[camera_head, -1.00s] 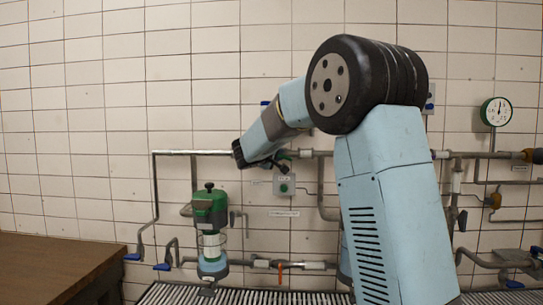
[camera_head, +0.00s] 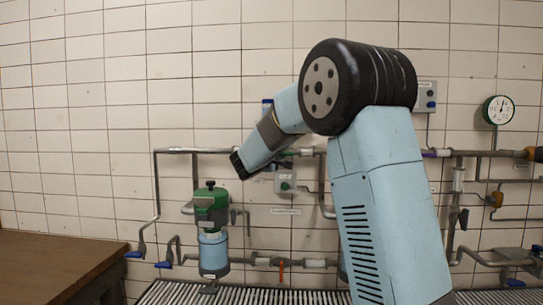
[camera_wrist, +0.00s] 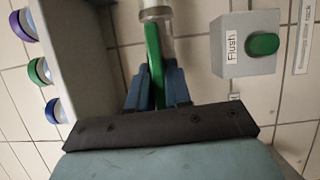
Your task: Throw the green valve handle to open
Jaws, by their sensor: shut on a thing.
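The green valve handle (camera_wrist: 154,55) is a long, flat green lever, seen in the wrist view beside a grey pipe with a clear section (camera_wrist: 157,18). My gripper (camera_wrist: 155,82) has its two blue fingers on either side of the lever, shut on it. The lever runs up the picture, across the line of the fingers' base, with its lower end between the fingers. In the head view my forearm hides the fingers and most of the handle, so the lever's angle to the pipe is hard to tell there.
A grey box labelled "Flush" with a green button (camera_wrist: 263,44) sits close right of the handle. A green-topped vessel (camera_head: 211,205), a gauge (camera_head: 497,110) and a brown table (camera_head: 60,265) stand around.

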